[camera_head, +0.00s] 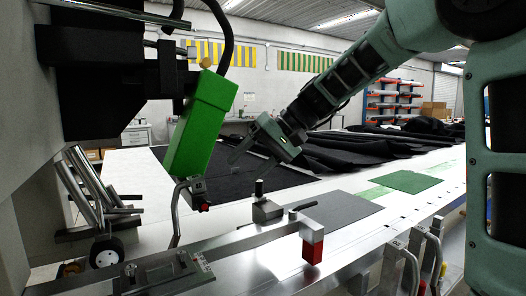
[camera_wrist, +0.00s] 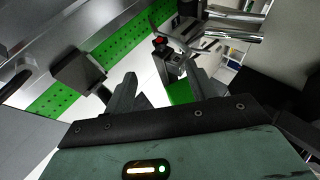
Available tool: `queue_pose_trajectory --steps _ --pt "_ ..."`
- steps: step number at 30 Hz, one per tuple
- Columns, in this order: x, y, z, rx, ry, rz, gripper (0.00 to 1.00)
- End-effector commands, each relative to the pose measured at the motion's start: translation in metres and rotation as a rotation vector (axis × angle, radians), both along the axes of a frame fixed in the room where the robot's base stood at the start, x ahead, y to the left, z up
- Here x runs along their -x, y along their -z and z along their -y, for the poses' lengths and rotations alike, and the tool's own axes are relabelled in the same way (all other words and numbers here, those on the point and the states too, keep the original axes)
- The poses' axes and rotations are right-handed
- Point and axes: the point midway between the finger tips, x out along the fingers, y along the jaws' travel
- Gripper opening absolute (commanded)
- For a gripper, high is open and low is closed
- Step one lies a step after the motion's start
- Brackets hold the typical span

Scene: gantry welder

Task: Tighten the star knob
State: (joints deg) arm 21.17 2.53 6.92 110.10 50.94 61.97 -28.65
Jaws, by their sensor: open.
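I cannot pick out a star knob with certainty in either view. The bright green welding head (camera_head: 201,122) hangs at the left of the centre in the head view, with a small brass-coloured ball (camera_head: 206,63) near its top. Below it is a bent metal torch part with a small red piece (camera_head: 203,207); a red piece (camera_wrist: 160,41) also shows ahead of the fingers in the wrist view. My gripper (camera_head: 243,150) is to the right of the green head, apart from it.
A black-handled clamp (camera_head: 259,193) and a red-and-white block (camera_head: 312,241) stand on the metal rail (camera_head: 256,238) below my arm. A black wheel (camera_head: 107,251) is at lower left. Dark fabric (camera_head: 350,149) lies behind on the long table. Metal hooks (camera_head: 405,262) line its front edge.

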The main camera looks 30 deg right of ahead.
Motion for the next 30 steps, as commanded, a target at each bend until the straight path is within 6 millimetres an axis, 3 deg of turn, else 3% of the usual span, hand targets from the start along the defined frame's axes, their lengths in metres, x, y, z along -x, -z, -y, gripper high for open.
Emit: queue_pose_trajectory --steps 6,11,27,30 --pt "0.012 -0.023 0.020 0.001 0.001 0.002 0.56" --pt "0.016 -0.029 0.026 0.001 0.000 0.000 0.56" --pt "0.016 -0.029 0.026 0.000 -0.001 -0.001 0.56" --pt "0.021 -0.023 0.012 0.017 -0.024 -0.025 0.56"
